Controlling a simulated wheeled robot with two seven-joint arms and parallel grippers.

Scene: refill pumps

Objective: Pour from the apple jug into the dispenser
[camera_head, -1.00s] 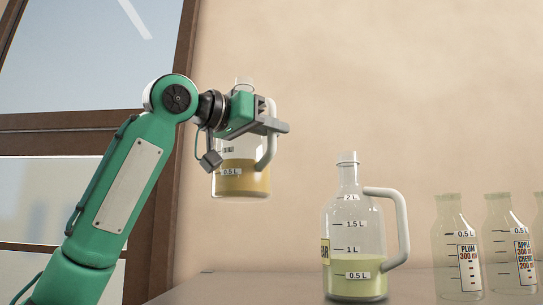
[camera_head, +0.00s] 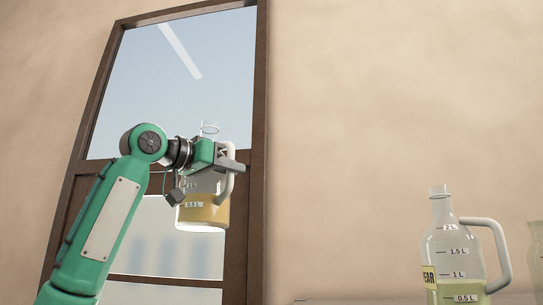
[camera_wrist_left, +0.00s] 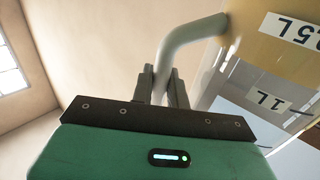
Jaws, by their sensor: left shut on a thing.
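A clear jug (camera_head: 203,212) with a grey handle and amber liquid near its bottom hangs upright in the air in the head view. My left gripper (camera_head: 232,166) is shut on the jug's handle. In the left wrist view the handle (camera_wrist_left: 190,35) passes between the gripper's two fingers (camera_wrist_left: 161,88); volume labels show on the jug's wall. The jug's name label is hidden or unreadable, so I cannot tell that it is the apple jug. The dispenser is not in view. My right gripper is not in view.
A second jug (camera_head: 456,262), marked "EAR" on a yellow label, with pale green liquid, stands at the lower right. Part of another clear bottle (camera_head: 536,258) shows at the right edge. A window (camera_head: 185,85) and a bare wall are behind. The air between the jugs is free.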

